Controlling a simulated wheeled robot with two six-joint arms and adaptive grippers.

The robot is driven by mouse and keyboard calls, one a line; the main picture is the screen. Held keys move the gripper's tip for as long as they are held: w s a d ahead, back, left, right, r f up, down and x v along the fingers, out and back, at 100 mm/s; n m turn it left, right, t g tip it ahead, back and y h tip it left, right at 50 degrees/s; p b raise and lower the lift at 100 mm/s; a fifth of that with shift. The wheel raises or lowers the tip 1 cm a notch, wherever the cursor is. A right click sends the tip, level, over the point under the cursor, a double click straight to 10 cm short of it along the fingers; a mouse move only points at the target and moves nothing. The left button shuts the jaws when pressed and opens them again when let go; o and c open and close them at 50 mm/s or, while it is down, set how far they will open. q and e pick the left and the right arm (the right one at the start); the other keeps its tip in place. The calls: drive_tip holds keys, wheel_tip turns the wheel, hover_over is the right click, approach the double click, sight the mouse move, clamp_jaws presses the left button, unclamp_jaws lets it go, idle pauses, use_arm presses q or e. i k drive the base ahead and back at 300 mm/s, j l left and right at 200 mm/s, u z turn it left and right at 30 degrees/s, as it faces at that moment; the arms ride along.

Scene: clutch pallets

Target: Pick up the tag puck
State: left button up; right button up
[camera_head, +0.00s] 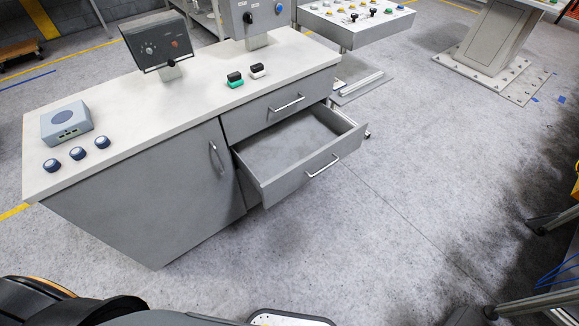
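Three small round pucks with dark blue sides and pale tops sit in a slanting row on the left end of the light countertop (140,115). They are the left puck (52,165), the middle puck (77,153) and the right puck (102,142). They look alike, and I cannot tell which one is the tag puck. They stand apart, just in front of a grey-blue box (66,122) with a round disc on top and small green ports. Dark parts of my own body show along the bottom left edge. Neither gripper shows.
The cabinet has an open, empty-looking drawer (300,150) jutting forward, and a closed door (150,195). A green-and-black block (235,80) and a black-and-white one (257,71) lie farther right, near tilted control panels (160,45).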

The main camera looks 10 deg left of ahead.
sight(78, 153)
drive_tip(key=u, duration=1.9)
drive_tip(key=i+j, duration=0.2)
drive_tip(key=i+j+z, duration=0.15)
drive_tip(key=j, duration=0.3)
drive_tip(key=i+j, duration=0.2)
drive_tip(key=j, duration=0.15)
drive_tip(key=i+j+z, duration=0.15)
drive_tip(key=i+j, duration=0.2)
drive_tip(key=j, duration=0.35)
drive_tip(key=i+j+z, duration=0.15)
drive_tip(key=j, duration=0.2)
drive_tip(key=i+j, duration=0.15)
drive_tip(key=j, duration=0.2)
drive_tip(key=z, duration=0.05)
